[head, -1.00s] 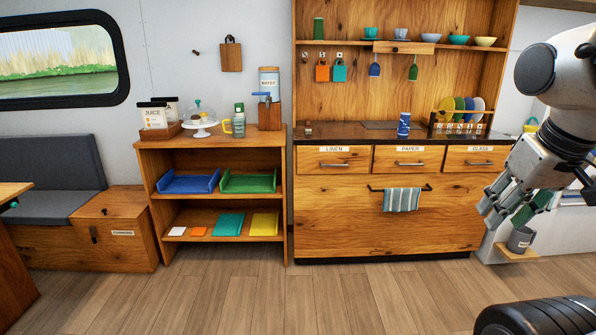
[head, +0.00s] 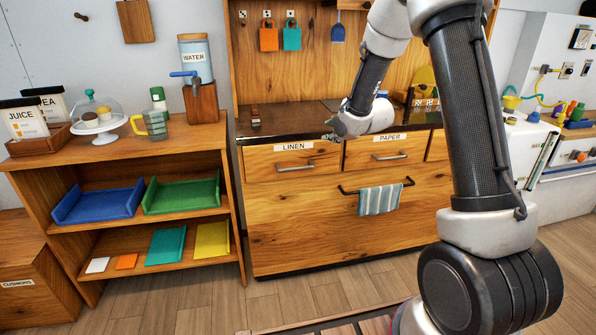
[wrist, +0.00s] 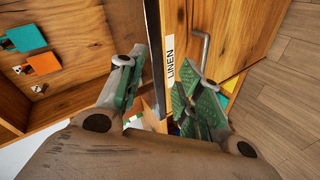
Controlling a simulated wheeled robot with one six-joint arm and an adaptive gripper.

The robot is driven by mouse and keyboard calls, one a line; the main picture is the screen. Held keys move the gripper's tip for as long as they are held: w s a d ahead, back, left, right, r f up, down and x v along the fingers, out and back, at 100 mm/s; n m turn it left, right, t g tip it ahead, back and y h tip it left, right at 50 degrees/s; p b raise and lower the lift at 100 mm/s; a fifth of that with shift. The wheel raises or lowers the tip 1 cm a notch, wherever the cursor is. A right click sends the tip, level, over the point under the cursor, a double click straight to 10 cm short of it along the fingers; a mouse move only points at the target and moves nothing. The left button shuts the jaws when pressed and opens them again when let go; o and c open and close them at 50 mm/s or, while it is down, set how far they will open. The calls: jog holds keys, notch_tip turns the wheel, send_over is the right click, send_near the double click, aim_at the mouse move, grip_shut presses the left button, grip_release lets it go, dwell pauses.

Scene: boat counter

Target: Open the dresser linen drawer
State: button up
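The linen drawer (head: 265,168) is the left one in the dresser's top row, with a LINEN label and a grey bar handle (head: 297,167). Its front looks flush, so it is shut. My gripper (head: 333,128) is at the counter's front edge, above the right end of this drawer and apart from the handle. In the wrist view my gripper (wrist: 160,82) is open and empty, its two green-padded fingers spread. There the LINEN label (wrist: 170,62) and the handle (wrist: 201,46) lie beyond the fingers, right of the dark counter edge.
The paper drawer (head: 368,154) is just right of the linen drawer. Below, a towel (head: 380,200) hangs on a bar (head: 348,191). A shelf unit (head: 215,135) with trays stands to the left. Floor in front of the dresser is visible.

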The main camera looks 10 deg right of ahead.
jog(key=w+a+f+n+t+y, duration=0.1)
jog(key=w+a+f+n+y, duration=0.25)
jog(key=f, duration=0.55)
jog(key=n+t, duration=0.2)
jog(key=n, duration=0.2)
send_near(299, 169)
jog(key=w, duration=0.3)
jog(key=shift+m+y, duration=0.25)
jog(key=shift+y, duration=0.1)
jog(key=x, duration=0.8)
jog(key=shift+s+a+f, duration=0.15)
jog(key=shift+a+f, duration=0.2)
jog(key=shift+f, duration=0.1)
grip_shut()
